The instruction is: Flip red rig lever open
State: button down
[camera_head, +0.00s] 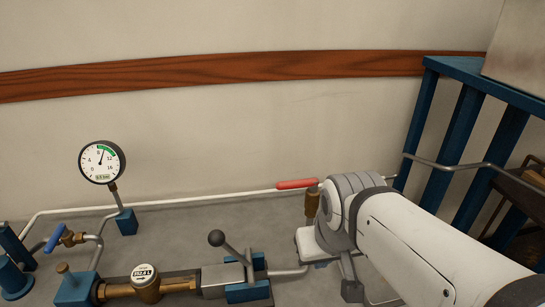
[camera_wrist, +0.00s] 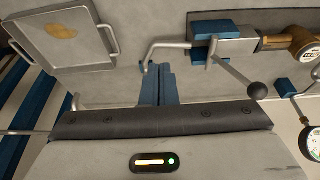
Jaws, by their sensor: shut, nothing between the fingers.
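The red lever (camera_head: 297,184) shows in the head view near the back of the bench. Its handle lies about level and points left from a brass valve body (camera_head: 312,203). My gripper (camera_wrist: 158,70) shows in the wrist view with its two blue fingers together and nothing between them. In the head view my wrist is just right of the brass valve and partly hides the area around it; the fingers are mostly hidden there. I see no contact with the lever. The red lever does not show in the wrist view.
A clamp lever with a ball knob (camera_head: 217,238) stands left of my gripper, beside a brass meter (camera_head: 146,283). A gauge (camera_head: 102,162) and a blue-handled valve (camera_head: 55,240) are farther left. A blue rack (camera_head: 470,110) stands at the right. A square tray (camera_wrist: 62,70) shows in the wrist view.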

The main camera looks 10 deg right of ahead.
jog(key=shift+s+a, duration=0.1)
notch_tip(320, 180, up, 11)
jog(key=b, duration=0.3)
send_over(297, 187)
jog(key=w+a, duration=0.2)
jog(key=w, duration=0.1)
jog(key=shift+s+r+t, duration=0.1)
jog(key=shift+r+t, duration=0.1)
jog(key=shift+t, duration=0.1)
notch_tip(297, 187, down, 11)
jog(key=p, duration=0.2)
jog(key=shift+f, duration=0.15)
jog(key=shift+s, duration=0.1)
